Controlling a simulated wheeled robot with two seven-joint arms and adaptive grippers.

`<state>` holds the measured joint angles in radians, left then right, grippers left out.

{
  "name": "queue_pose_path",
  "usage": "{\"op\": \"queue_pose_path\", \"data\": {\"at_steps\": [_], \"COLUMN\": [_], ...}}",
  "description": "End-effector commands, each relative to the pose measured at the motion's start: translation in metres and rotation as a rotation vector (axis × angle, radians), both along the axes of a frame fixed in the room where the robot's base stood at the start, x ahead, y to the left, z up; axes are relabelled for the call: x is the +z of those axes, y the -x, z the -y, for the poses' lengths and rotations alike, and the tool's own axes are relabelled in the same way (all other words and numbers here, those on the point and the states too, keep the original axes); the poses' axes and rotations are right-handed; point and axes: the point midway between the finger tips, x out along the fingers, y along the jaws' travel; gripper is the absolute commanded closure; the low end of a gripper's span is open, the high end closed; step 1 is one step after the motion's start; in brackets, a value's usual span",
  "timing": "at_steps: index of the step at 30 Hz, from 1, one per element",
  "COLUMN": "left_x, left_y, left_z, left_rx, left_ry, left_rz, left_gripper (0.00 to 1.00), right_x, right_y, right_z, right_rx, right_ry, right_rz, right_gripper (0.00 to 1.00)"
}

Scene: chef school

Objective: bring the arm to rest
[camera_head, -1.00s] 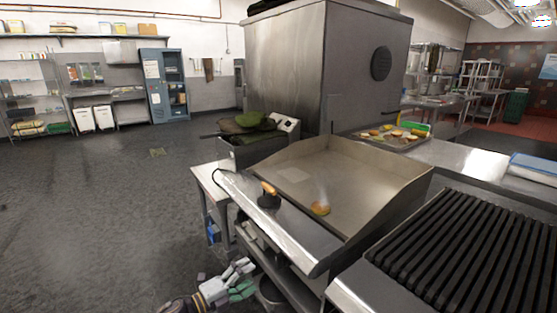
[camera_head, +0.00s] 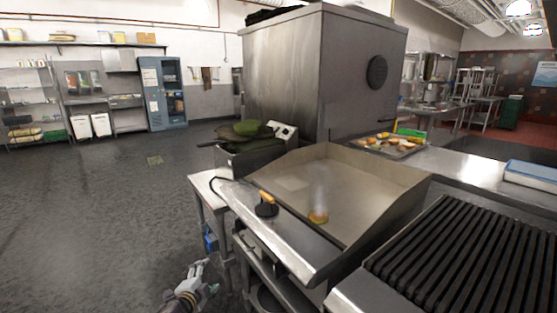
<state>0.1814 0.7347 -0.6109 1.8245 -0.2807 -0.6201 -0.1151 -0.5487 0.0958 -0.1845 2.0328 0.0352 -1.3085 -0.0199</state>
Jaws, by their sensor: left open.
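My left gripper (camera_head: 200,272) is low at the bottom of the head view, left of the griddle and below its front edge. Its fingers are apart and nothing shows between them. It is clear of the griddle (camera_head: 375,182). My right gripper is not in view. A round dark press (camera_head: 266,209) with a wooden handle stands on the griddle's front ledge. A small browned piece of food (camera_head: 318,217) lies on the griddle plate with faint steam above it.
A ribbed grill (camera_head: 470,255) is at the right. A tray of food (camera_head: 388,145) is on the counter behind the griddle. The floor at the left is open.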

Motion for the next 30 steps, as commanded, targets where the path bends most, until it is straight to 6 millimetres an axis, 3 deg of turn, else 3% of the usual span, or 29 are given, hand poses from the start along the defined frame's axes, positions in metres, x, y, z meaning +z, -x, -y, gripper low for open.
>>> {"op": "queue_pose_path", "data": {"at_steps": [7, 13, 20, 30], "left_x": [0.0, -0.015, -0.051, -0.101], "left_y": [0.007, 0.03, 0.082, 0.156], "left_z": [-0.022, -0.029, -0.019, 0.016], "left_rx": [0.203, 0.36, 0.52, 0.62], "left_ry": [0.091, 0.185, 0.321, 0.516], "left_rz": [-0.104, -0.229, -0.433, -0.659], "left_gripper": [0.25, 0.25, 0.25, 0.25], "right_x": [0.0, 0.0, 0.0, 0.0], "right_y": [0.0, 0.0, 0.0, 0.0], "right_z": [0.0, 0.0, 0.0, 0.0], "right_rx": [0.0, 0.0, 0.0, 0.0], "right_ry": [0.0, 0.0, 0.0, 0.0], "right_rz": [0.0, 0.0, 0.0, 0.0], "right_gripper": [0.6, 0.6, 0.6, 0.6]}}
